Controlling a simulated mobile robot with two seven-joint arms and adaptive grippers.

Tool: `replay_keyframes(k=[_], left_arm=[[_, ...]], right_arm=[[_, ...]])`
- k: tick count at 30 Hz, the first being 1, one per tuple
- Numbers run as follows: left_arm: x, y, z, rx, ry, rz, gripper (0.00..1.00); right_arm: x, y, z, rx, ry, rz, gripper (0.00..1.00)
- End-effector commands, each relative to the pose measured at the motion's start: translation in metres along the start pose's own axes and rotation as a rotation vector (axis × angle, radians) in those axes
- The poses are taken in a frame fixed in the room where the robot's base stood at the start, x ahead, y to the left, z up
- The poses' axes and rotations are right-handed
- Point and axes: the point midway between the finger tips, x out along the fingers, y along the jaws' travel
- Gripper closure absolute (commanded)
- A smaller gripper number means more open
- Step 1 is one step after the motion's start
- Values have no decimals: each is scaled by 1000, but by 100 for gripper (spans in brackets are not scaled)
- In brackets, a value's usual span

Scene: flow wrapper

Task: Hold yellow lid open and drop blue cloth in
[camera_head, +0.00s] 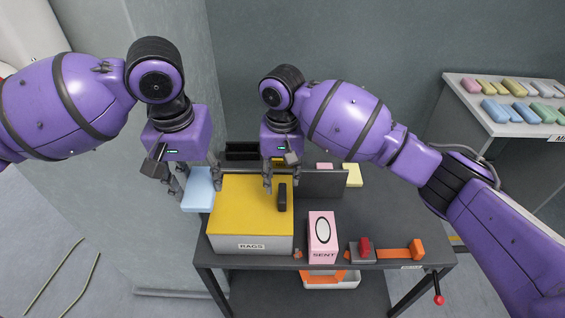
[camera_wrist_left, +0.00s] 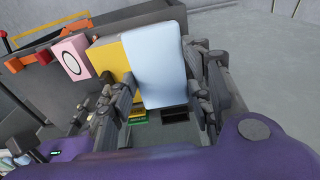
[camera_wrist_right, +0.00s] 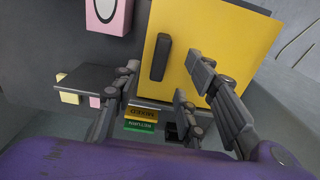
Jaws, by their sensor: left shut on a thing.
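The grey box labelled RAGS (camera_head: 250,243) stands at the table's left end with its yellow lid (camera_head: 242,215) lying shut on top. The lid has a black handle (camera_head: 282,197) near its right edge. My left gripper (camera_head: 196,178) is shut on the light blue cloth (camera_head: 198,192), left of the box; the cloth fills the middle of the left wrist view (camera_wrist_left: 157,65). My right gripper (camera_head: 280,178) is at the lid's back right, by the handle. In the right wrist view its fingers are spread, with the handle (camera_wrist_right: 160,65) beyond and between them, apparently untouched.
A pink SENT box (camera_head: 322,240) stands right of the rag box on the dark table (camera_head: 395,215). Beyond it are a red switch (camera_head: 365,246) and an orange part (camera_head: 416,249). A dark upright panel (camera_head: 325,184) stands behind. A shelf (camera_head: 520,128) holds several coloured cloths.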

Motion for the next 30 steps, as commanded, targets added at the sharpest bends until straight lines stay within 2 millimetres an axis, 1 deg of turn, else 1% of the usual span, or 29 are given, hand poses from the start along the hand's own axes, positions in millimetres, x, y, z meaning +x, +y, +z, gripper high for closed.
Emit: replay_keyframes(k=[1, 3, 6, 10, 15, 24, 30], left_arm=[[0, 0, 0, 0, 0, 0, 68], [0, 0, 0, 0, 0, 0, 68], [0, 0, 0, 0, 0, 0, 68], [0, 0, 0, 0, 0, 0, 68], [0, 0, 0, 0, 1, 0, 68], [0, 0, 0, 0, 1, 0, 68], [0, 0, 0, 0, 1, 0, 68]], right_arm=[[11, 0, 1, 1, -2, 1, 61], [25, 0, 0, 1, -1, 1, 61], [41, 0, 0, 0, 0, 0, 61], [57, 0, 0, 2, 1, 0, 61], [68, 0, 0, 1, 2, -1, 61], [70, 0, -1, 1, 3, -1, 61], [70, 0, -1, 1, 3, -1, 87]])
